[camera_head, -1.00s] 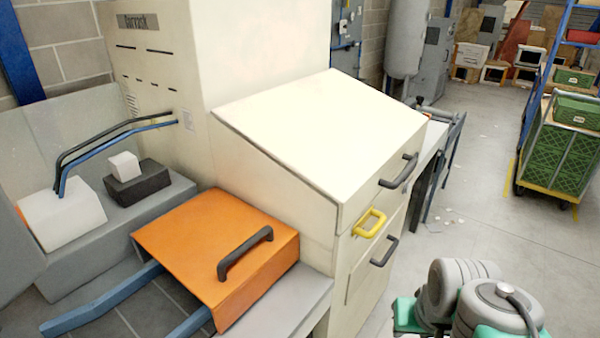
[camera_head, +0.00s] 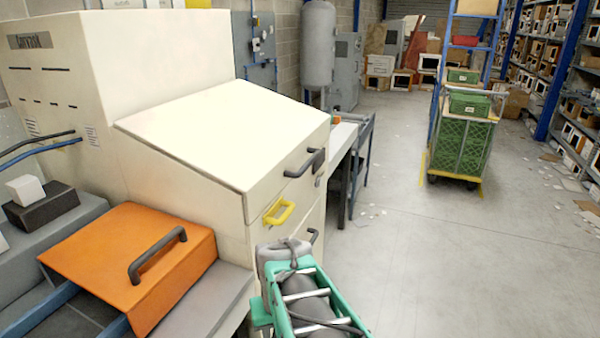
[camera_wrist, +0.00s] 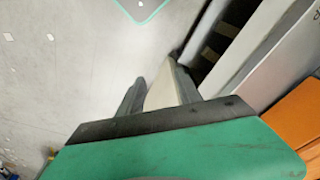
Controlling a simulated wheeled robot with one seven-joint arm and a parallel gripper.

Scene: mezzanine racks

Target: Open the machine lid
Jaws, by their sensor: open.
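The cream machine (camera_head: 140,165) stands at the left of the head view. Its sloped lid (camera_head: 225,130) lies down on the body, with a thin dark seam along its side edge. A dark grey bar handle (camera_head: 303,163) sits on the lid's front face. My gripper (camera_wrist: 157,74) is open in the wrist view, pointing down past the machine front. A pale wedge shows between its fingers; I cannot tell what it is. In the head view my green and grey arm is in front of the machine, below the lid handle, and the fingers are hidden.
A yellow handle (camera_head: 279,211) sits below the lid handle. An orange cover (camera_head: 130,265) with a black handle is at lower left. A work table (camera_head: 345,140) stands behind the machine. A trolley with green crates (camera_head: 462,145) is farther back. The floor (camera_head: 440,260) at right is clear.

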